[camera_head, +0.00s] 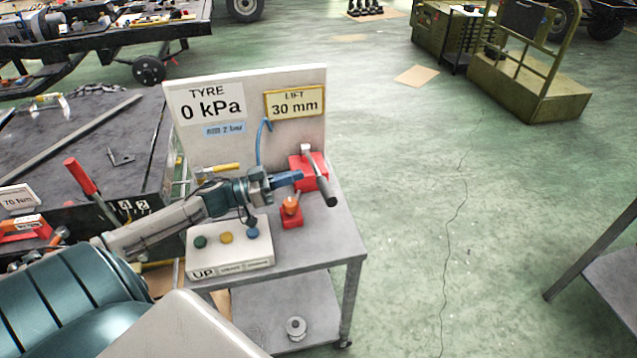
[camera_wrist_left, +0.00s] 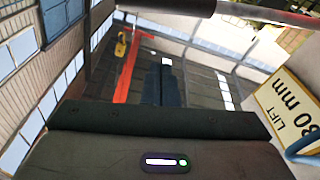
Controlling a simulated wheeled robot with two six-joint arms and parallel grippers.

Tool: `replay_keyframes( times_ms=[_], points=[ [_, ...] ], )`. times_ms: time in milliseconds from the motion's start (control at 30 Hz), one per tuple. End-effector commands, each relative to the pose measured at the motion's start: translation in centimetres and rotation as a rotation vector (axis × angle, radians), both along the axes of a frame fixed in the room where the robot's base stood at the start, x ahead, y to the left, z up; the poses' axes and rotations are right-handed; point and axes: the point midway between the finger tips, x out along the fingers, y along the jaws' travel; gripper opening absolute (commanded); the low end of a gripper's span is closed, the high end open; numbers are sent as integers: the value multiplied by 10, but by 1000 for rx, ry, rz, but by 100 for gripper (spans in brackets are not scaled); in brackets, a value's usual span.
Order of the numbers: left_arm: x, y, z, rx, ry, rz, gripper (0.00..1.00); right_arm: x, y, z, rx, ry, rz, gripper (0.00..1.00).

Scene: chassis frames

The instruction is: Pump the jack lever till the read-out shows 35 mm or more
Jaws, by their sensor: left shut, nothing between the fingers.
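The LIFT read-out (camera_head: 294,103) on the upright white board shows 30 mm, and it also shows at the right edge of the left wrist view (camera_wrist_left: 290,103). The red jack (camera_head: 304,167) stands on the cart in front of the board. Its lever (camera_head: 321,182) slants down to the right from the jack and has a dark grip at its end. A dark-tipped bar crosses the top of the left wrist view (camera_wrist_left: 265,14). My left gripper (camera_head: 298,176) is shut and empty, with its tips close beside the lever; I cannot tell whether they touch. My right gripper is not in view.
A box with green, yellow and blue buttons (camera_head: 230,262) stands at the cart's front. A red block with an orange top (camera_head: 291,212) sits below the gripper. The TYRE read-out (camera_head: 208,105) shows 0 kPa. Open floor (camera_head: 430,220) lies right of the cart.

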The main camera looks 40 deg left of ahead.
Motion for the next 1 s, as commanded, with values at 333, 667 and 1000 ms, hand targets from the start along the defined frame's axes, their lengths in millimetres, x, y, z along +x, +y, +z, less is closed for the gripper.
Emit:
replay_keyframes(
  times_ms=[333,667,1000],
  points=[
    [37,-29,10,-4,-5,2,0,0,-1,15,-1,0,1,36],
    [50,-47,-11,-3,4,1,0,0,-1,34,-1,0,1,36],
    [45,-47,-29,0,0,0,0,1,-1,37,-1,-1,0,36]
  ],
)
